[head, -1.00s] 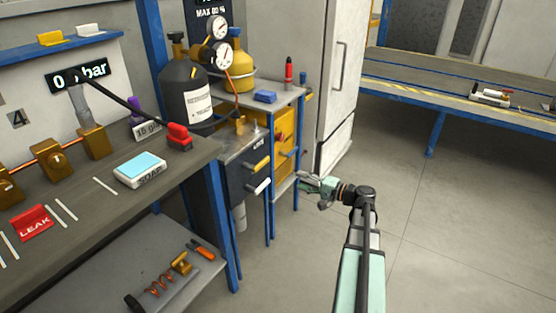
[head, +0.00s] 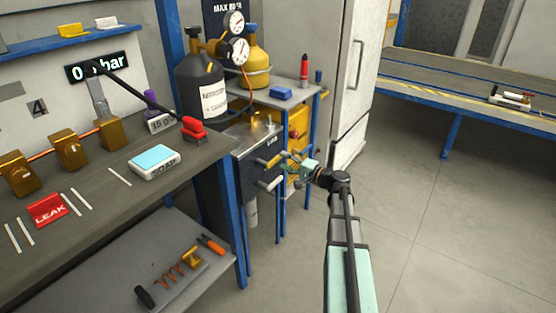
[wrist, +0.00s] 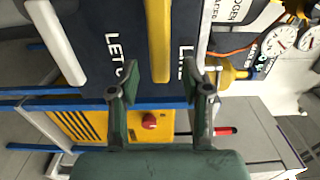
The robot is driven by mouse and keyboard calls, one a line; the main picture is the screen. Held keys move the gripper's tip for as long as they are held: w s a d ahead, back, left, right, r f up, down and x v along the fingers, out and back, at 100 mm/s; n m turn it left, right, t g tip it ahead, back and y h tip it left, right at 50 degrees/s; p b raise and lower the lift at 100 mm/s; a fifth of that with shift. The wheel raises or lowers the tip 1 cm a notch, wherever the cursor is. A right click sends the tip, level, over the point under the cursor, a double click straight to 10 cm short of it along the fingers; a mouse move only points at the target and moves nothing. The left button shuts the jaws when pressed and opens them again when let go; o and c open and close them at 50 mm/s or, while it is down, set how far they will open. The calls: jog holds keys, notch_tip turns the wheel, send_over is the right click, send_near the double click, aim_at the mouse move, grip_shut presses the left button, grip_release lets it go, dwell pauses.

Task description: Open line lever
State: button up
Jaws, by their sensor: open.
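My gripper (head: 287,165) is in front of the panel. In the wrist view, which is turned sideways, the yellow lever (wrist: 158,40) has its near end lined up between the two open fingertips of my gripper (wrist: 160,78). No contact is visible. The white lever (wrist: 55,40) is to the left, outside the fingers. A label beginning LET is between the two levers.
Blue frame posts (head: 283,210) and a yellow cabinet with a red knob (wrist: 149,121) are close to the fingers. A fridge (head: 350,85) stands behind. The floor to the right is clear.

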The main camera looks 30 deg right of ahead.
aim_at(280, 159)
jog(key=shift+x, duration=1.9)
grip_shut()
